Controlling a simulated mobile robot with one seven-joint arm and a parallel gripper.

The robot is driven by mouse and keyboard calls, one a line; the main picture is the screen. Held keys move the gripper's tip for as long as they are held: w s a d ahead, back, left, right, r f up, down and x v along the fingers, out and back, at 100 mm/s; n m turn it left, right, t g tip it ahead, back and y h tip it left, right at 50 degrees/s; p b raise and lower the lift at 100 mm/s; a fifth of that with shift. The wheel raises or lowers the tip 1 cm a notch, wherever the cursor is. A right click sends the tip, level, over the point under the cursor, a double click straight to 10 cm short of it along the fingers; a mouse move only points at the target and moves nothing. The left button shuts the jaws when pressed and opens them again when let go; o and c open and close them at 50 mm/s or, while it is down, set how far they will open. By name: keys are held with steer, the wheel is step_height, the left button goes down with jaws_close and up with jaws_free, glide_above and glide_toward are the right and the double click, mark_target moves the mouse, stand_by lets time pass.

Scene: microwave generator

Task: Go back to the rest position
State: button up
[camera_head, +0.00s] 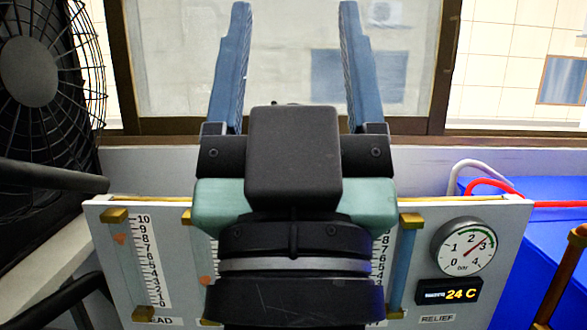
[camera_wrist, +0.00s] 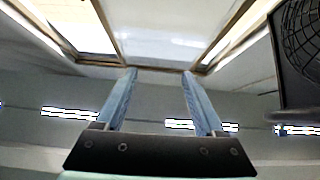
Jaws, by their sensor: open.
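My gripper (camera_head: 293,65) is in the middle of the head view, with its two blue fingers wide apart and pointing up toward the window. Nothing is between the fingers. It also shows open and empty in the wrist view (camera_wrist: 158,85). My gripper and wrist stand in front of a white panel (camera_head: 505,225) and hide its middle part. The panel carries a scale (camera_head: 152,262) marked 0 to 10 on the left and a round bar gauge (camera_head: 468,247) on the right. A small display (camera_head: 448,292) below the gauge reads 24 C.
A black fan (camera_head: 40,85) stands at the left; it shows at the right in the wrist view (camera_wrist: 300,45). A framed window (camera_head: 415,95) is behind my gripper. A blue box (camera_head: 555,250) with red and white hoses is at the right. Space around the fingers looks free.

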step_height(320, 180, up, 36)
steer(key=s+p, duration=0.1)
steer(key=p, duration=3.3)
steer(key=shift+s, duration=0.2)
steer(key=shift+a, duration=0.1)
step_height(320, 180, down, 64)
steer(key=b, duration=6.4)
steer(key=shift+f, duration=0.2)
